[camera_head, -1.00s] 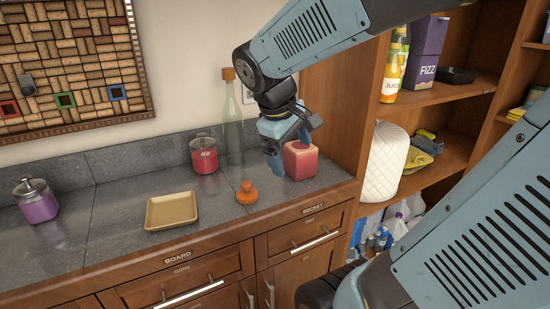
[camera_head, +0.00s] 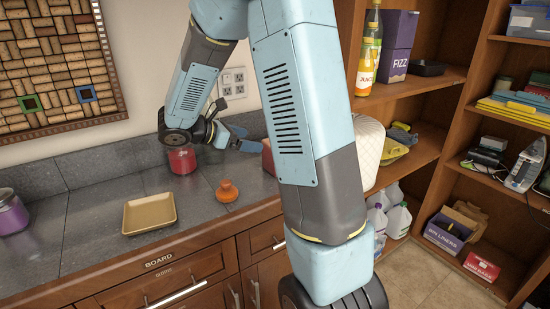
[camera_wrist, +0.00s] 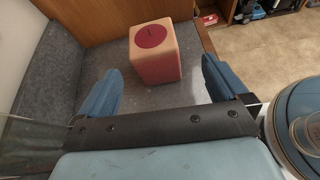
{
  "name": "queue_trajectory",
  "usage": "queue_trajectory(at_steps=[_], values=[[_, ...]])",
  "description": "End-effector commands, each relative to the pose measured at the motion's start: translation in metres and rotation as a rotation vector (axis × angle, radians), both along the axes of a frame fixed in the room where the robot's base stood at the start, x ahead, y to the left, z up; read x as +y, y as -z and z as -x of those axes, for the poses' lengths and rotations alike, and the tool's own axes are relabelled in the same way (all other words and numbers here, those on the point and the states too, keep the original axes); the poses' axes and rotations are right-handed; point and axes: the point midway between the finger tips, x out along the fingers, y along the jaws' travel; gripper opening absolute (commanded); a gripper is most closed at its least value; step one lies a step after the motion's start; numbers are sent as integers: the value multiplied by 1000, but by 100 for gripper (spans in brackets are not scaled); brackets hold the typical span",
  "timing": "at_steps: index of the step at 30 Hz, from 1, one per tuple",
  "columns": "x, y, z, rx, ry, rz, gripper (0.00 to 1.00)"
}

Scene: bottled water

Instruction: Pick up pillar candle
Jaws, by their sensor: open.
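The pillar candle (camera_wrist: 156,55) is a squarish pink-red block with a darker red round top and a wick. It stands upright on the grey counter, in the upper middle of the wrist view. My gripper (camera_wrist: 160,68) is open, its two blue fingers spread left and right, with the candle ahead of the gap and apart from both fingers. In the head view only the left part of the candle (camera_head: 267,158) shows; my arm hides the rest. My gripper (camera_head: 245,138) is just left of it there.
An orange stopper (camera_head: 227,191), a tan tray (camera_head: 128,228) and a lidded red jar (camera_head: 182,160) stand on the counter (camera_head: 90,215). A purple jar (camera_head: 12,212) is at far left. A wooden cabinet panel (camera_wrist: 110,18) is behind the candle. Clear glass shows at the wrist view's lower left.

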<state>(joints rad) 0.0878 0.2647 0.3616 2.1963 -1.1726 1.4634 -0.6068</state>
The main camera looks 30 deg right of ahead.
Motion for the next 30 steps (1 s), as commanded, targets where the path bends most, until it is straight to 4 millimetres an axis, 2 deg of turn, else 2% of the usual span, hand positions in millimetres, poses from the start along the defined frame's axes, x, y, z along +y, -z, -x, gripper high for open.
queue_trajectory(at_steps=[7, 18, 30], values=[[-4, 10, -13, 44, -41, 35, 100], [-58, 33, -14, 43, -40, 34, 100], [-87, 45, -15, 42, -40, 34, 100]])
